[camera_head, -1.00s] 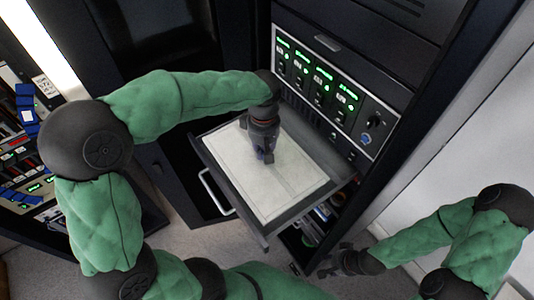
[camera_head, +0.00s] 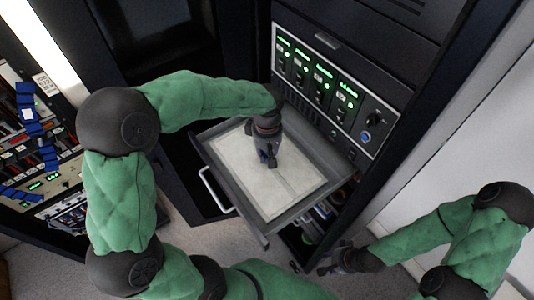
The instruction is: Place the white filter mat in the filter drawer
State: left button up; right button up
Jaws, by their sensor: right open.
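The white filter mat (camera_head: 285,195) lies flat inside the open filter drawer (camera_head: 299,207), with the drawer's grey rim showing around it. My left gripper (camera_head: 270,162) points down over the upper middle of the mat. Its fingertips look close together, and I cannot tell whether they touch the mat or hold any of it. The gripper covers a small part of the mat. My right gripper (camera_head: 328,268) is low, in front of the cabinet at the bottom centre, open and apart from the drawer and mat.
The drawer's handle (camera_head: 212,190) is on its front left. A control panel (camera_head: 335,90) with green displays and a knob is behind the drawer. A lower compartment (camera_head: 322,217) with several items is under it. Equipment racks (camera_head: 45,140) stand at the left.

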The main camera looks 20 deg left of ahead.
pick_arm(q)
jog(key=o, duration=0.4)
jog(key=shift+c, duration=0.2)
notch_tip(320, 180, up, 12)
jog(key=shift+r, duration=0.2)
dwell(0.3)
